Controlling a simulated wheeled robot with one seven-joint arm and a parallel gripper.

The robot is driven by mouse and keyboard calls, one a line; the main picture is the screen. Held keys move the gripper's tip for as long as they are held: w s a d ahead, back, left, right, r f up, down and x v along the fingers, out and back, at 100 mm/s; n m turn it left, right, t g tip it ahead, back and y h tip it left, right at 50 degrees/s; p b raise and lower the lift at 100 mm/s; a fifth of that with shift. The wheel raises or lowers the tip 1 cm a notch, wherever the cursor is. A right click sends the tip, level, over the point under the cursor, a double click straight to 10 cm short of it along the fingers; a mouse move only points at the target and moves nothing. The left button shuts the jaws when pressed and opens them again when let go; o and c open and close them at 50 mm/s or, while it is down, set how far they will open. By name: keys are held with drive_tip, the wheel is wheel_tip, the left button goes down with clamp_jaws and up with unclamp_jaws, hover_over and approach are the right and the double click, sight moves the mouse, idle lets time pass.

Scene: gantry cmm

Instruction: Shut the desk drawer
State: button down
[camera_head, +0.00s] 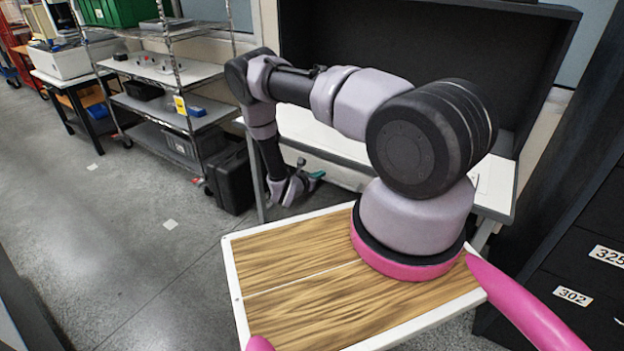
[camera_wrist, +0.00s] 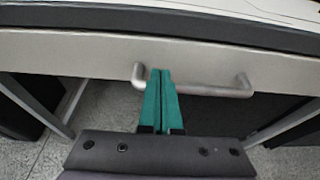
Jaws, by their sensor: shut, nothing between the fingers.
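The desk (camera_head: 312,128) stands behind my arm in the head view, with a white top and a dark back panel. In the wrist view, the pale drawer front (camera_wrist: 75,50) spans the picture and carries a grey bar handle (camera_wrist: 215,90). A dark band runs above the front; I cannot tell how far out the drawer is. My gripper (camera_wrist: 161,74) has its teal fingers together and empty, in front of the handle near its left end. Whether they touch is unclear. In the head view, my gripper (camera_head: 317,176) is low at the desk's front, and my arm hides part of the desk.
A black case (camera_head: 231,178) stands on the floor left of the desk. A wire shelf cart (camera_head: 165,75) is beyond it. Dark drawer cabinets (camera_head: 565,265) stand close at the right. The grey floor (camera_head: 130,230) at the left is open.

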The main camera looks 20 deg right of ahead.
sight(329, 168)
drive_tip(key=shift+w+d, duration=0.55)
drive_tip(key=shift+d, duration=0.2)
drive_tip(key=shift+w+d, duration=0.5)
drive_tip(key=shift+d, duration=0.2)
